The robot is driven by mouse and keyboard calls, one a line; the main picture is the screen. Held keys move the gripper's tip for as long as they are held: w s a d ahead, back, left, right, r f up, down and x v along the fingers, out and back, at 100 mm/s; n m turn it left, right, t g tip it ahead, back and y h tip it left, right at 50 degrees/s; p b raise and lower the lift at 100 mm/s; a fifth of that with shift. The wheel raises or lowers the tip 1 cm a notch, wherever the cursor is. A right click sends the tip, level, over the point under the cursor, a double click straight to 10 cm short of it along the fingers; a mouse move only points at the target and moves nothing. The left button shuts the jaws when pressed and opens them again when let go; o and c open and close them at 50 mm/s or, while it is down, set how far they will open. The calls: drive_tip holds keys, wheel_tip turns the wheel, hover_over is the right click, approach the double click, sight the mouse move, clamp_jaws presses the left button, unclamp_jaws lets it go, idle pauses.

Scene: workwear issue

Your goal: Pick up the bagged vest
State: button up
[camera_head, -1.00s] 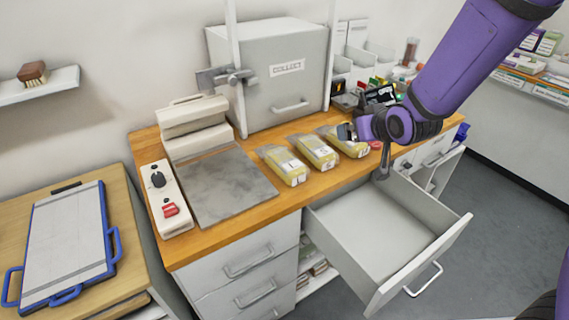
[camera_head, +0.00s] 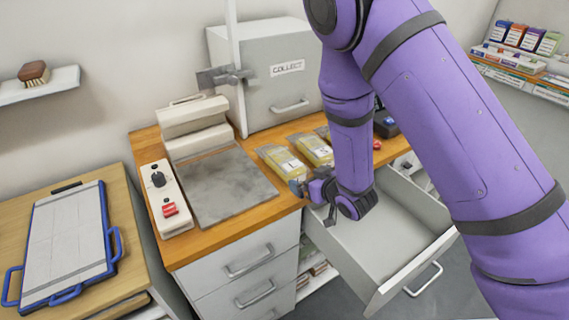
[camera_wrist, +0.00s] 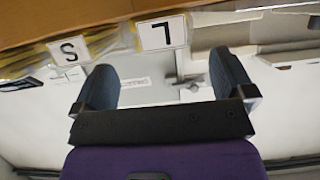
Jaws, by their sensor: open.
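Yellow bagged vests lie in a row on the wooden counter. The left bagged vest (camera_head: 280,161) has its near end close to my gripper (camera_head: 299,188). The middle bagged vest (camera_head: 313,149) lies to its right, and a third bag (camera_head: 322,131) is mostly hidden behind my arm. My gripper is at the counter's front edge, by the open drawer. In the wrist view my gripper (camera_wrist: 166,78) is open with nothing between its fingers. A card with an upside-down L (camera_wrist: 162,33) shows beyond the fingers, and an S card (camera_wrist: 68,50) is to its left.
The open, empty drawer (camera_head: 390,232) juts out below the counter (camera_head: 235,216). A grey COLLECT box (camera_head: 262,85) and a post stand behind the bags. A sealer-like device (camera_head: 190,125) with a grey plate is on the left. My arm hides the counter's right part.

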sight(294, 170)
drive_tip(key=shift+r+x, duration=0.2)
drive_tip(key=shift+x, duration=3.9)
drive_tip(key=shift+w, duration=0.1)
drive_tip(key=c, duration=0.8)
drive_tip(key=shift+o, duration=0.2)
wheel_tip(294, 170, up, 10)
drive_tip(key=shift+f, duration=0.1)
drive_tip(key=shift+d, duration=0.15)
